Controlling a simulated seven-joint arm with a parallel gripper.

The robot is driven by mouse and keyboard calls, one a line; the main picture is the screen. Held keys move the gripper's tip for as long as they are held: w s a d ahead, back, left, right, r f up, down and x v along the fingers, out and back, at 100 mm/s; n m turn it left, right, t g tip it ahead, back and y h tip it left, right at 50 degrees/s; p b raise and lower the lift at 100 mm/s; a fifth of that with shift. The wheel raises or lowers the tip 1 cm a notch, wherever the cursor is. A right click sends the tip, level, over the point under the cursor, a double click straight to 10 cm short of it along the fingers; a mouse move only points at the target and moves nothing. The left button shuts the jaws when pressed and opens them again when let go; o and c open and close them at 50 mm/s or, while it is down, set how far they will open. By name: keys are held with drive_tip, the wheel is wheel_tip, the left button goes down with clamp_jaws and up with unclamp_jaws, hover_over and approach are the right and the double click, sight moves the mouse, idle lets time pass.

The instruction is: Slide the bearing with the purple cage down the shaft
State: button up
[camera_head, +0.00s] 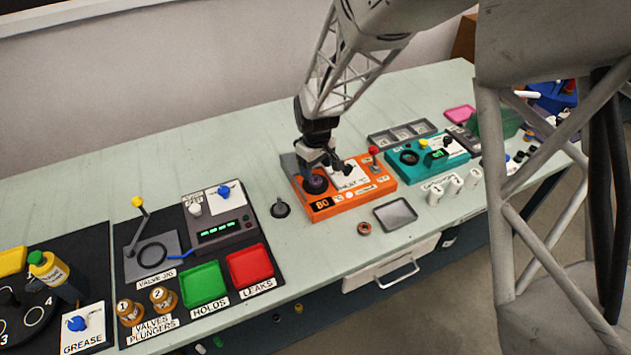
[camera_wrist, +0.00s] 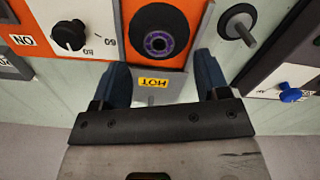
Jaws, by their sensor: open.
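The bearing with the purple cage (camera_wrist: 159,43) lies on the round black plate (camera_wrist: 158,20) of an orange heater (camera_head: 324,207). The same plate shows in the head view (camera_head: 315,184), where the bearing is too small to make out. The shaft (camera_wrist: 246,35) is a bare metal pin on a round black base, to the right of the heater in the wrist view. It stands on the bench left of the heater in the head view (camera_head: 281,209). My gripper (camera_wrist: 163,64) is open and empty, its dark blue fingers apart, just short of the bearing in the wrist view.
A grey plate with a yellow HOT label (camera_wrist: 154,83) shows between my fingers. The heater has a black knob (camera_wrist: 69,34). A small brown ring (camera_head: 364,228) and a grey tray (camera_head: 396,214) lie in front. A teal device (camera_head: 428,155) stands to the right.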

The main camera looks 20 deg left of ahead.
sight(316, 176)
drive_tip(key=shift+w+a+f, duration=0.1)
drive_tip(key=shift+f, duration=1.2)
drive_tip(key=shift+w+a+f, duration=0.1)
drive_tip(key=shift+f, duration=1.2)
drive_tip(key=shift+c, duration=0.3)
drive_tip(key=c, duration=1.1)
drive_tip(key=shift+o, duration=0.2)
drive_tip(key=shift+r, duration=0.2)
